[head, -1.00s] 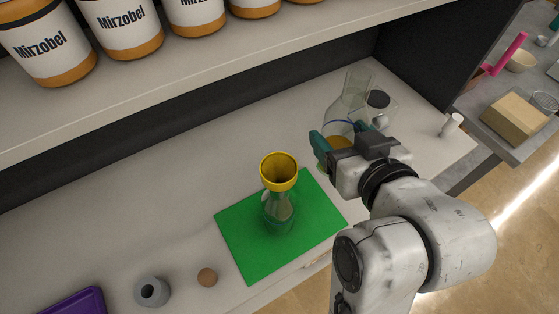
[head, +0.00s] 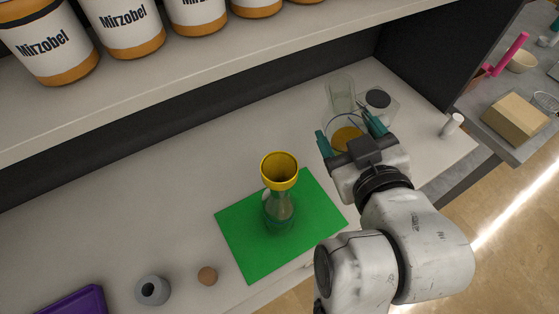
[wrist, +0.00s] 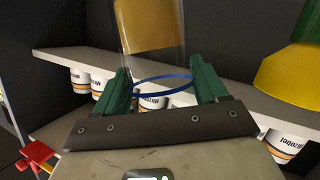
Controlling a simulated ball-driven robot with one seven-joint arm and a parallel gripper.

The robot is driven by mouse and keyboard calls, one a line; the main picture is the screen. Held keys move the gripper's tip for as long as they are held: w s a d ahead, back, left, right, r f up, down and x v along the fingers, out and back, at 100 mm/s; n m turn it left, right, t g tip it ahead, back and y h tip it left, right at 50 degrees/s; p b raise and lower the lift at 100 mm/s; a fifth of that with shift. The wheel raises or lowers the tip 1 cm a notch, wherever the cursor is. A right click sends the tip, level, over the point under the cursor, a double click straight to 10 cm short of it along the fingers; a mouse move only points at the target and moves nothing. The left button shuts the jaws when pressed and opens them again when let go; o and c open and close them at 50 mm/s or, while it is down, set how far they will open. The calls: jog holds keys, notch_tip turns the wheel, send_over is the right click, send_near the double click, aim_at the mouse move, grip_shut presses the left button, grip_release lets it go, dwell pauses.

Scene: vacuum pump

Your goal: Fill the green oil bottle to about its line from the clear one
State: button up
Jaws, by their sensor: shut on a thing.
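The clear bottle (head: 341,95) is in my gripper (head: 350,135), between its two teal fingers, behind the green mat's right side. It holds amber oil at its lower part and has a blue ring around it. The wrist view, where the cans look upside down, also shows the clear bottle (wrist: 152,60) between the fingers, with amber oil and the blue ring. The green oil bottle (head: 279,212) stands upright on the green mat (head: 245,250) with a yellow funnel (head: 279,172) in its mouth. The funnel also shows in the wrist view (wrist: 285,78). The fill line is too small to tell.
A clear container with a dark top (head: 378,102) stands just behind my gripper. A white cylinder (head: 452,125) is to the right. A grey ring (head: 152,290), a brown round piece (head: 207,276) and a purple tray (head: 80,302) lie front left. A shelf of cans (head: 130,28) overhangs the back.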

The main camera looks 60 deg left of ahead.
jog(key=shift+f+n+t+y, duration=0.15)
jog(key=shift+n+t+y, duration=0.15)
jog(key=shift+n+t, duration=0.8)
jog(key=f+n+b, duration=0.1)
jog(key=b, duration=0.1)
jog(key=shift+w+b, duration=0.3)
jog(key=shift+w+f+n+y+b, duration=0.15)
jog(key=shift+n+y+b, duration=0.35)
jog(key=shift+b, duration=0.5)
jog(key=shift+w+n+b, duration=0.2)
jog(key=shift+n+b, duration=0.1)
jog(key=shift+r, duration=0.3)
jog(key=shift+w+d+f+n+t+y+b, duration=0.1)
jog(key=shift+w+f+n+t+y+b, duration=0.3)
jog(key=shift+b, duration=0.75)
jog(key=shift+w+f+n+b, duration=0.1)
jog(key=shift+n+b, duration=0.5)
jog(key=shift+b, duration=0.5)
jog(key=shift+w+r+n+y+b, duration=0.15)
jog(key=shift+r+n+b, duration=0.25)
jog(key=shift+n+b, duration=0.05)
jog(key=shift+w+r+n+y+b, duration=0.1)
jog(key=shift+r+n+y+b, duration=0.05)
jog(key=shift+r+n+b, duration=0.25)
dwell(0.6)
jog(key=shift+s+r+n+y+b, duration=0.2)
jog(key=shift+r+n+y+b, duration=0.2)
jog(key=shift+b, duration=0.2)
dwell(0.5)
